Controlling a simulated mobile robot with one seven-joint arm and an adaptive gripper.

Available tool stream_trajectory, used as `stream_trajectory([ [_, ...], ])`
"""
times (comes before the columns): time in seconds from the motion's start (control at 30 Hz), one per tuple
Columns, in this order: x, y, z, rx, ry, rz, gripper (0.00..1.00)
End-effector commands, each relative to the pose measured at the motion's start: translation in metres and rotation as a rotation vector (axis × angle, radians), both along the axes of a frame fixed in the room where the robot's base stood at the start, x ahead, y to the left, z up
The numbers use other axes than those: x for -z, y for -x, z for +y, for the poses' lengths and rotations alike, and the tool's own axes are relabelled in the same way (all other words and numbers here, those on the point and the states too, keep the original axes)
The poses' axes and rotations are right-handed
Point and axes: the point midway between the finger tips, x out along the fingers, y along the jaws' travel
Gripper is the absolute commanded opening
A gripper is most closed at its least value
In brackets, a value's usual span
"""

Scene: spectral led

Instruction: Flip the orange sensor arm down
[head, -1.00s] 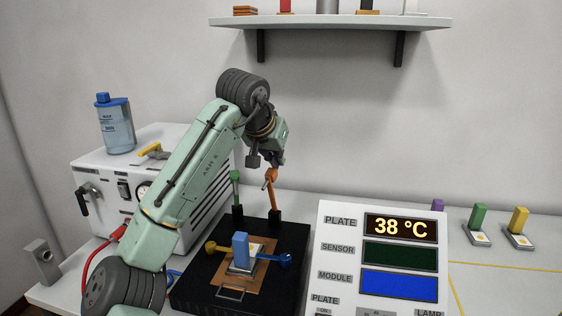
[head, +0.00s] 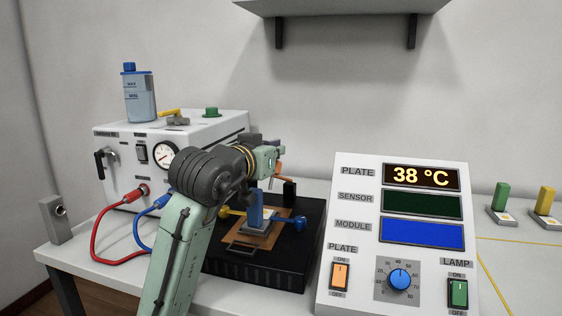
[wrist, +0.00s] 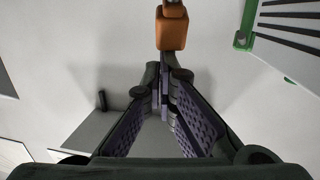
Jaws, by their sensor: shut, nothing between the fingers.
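The orange sensor arm (head: 284,178) shows only in part in the head view, beside my gripper and above its black base (head: 290,192) at the back of the black plate unit (head: 310,232). The rest of it is hidden, so its exact tilt is unclear. In the wrist view an orange block (wrist: 172,30) shows just beyond my fingertips, at the top. My gripper (wrist: 165,85) is shut with nothing between its fingers. Whether it touches the orange part is not clear. In the head view its fingers are mostly hidden by my arm.
A blue block (head: 256,207) stands mid-plate, with a yellow-ended arm (head: 229,211) and a blue-ended arm (head: 299,223) beside it. A white control panel (head: 350,250) stands right; a white machine (head: 118,160) with red and blue hoses stands left. A shelf (head: 330,8) hangs above.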

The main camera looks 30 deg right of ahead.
Motion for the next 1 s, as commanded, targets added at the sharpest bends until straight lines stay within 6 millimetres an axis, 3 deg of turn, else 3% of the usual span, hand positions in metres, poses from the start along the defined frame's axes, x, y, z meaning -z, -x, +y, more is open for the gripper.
stream_trajectory([
  [0.03, 0.011, 0.002, 0.003, 0.002, 0.029, -0.015, 0.0],
  [0.5, 0.023, 0.011, 0.017, 0.001, 0.074, -0.046, 0.0],
  [0.83, 0.022, 0.011, 0.017, 0.001, 0.072, -0.045, 0.0],
  [1.0, 0.01, 0.008, 0.014, 0.002, 0.073, -0.045, 0.0],
])
